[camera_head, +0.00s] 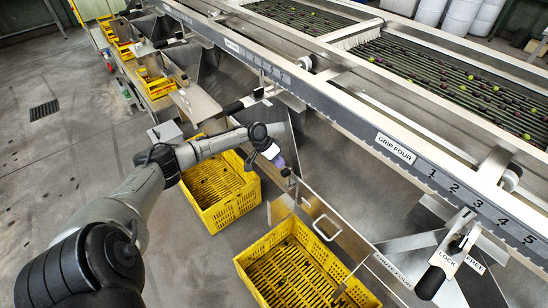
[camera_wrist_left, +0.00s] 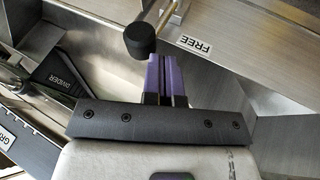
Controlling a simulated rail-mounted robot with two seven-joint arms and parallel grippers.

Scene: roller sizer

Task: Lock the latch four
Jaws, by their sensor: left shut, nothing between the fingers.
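My left gripper (camera_head: 279,162) has purple fingers and hangs above and left of the chute labelled CHUTE FOUR (camera_head: 390,270), well left of the LOCK/FREE plate. Its fingers (camera_wrist_left: 167,80) are shut and empty in the left wrist view. At the lower right of the head view is a latch lever with a black handle (camera_head: 430,283), near the LOCK label. In the left wrist view, a black knob (camera_wrist_left: 140,40) on a brass rod sits just beyond my fingertips, left of a FREE label (camera_wrist_left: 195,45). I cannot tell which latch this knob belongs to. My right gripper is not in view.
Yellow crates (camera_head: 215,222) stand on the floor under the chutes, one (camera_head: 245,263) at front. A metal loop handle (camera_head: 327,228) sticks out beside the chute. A DIVIDER part (camera_wrist_left: 65,85) lies left in the wrist view.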

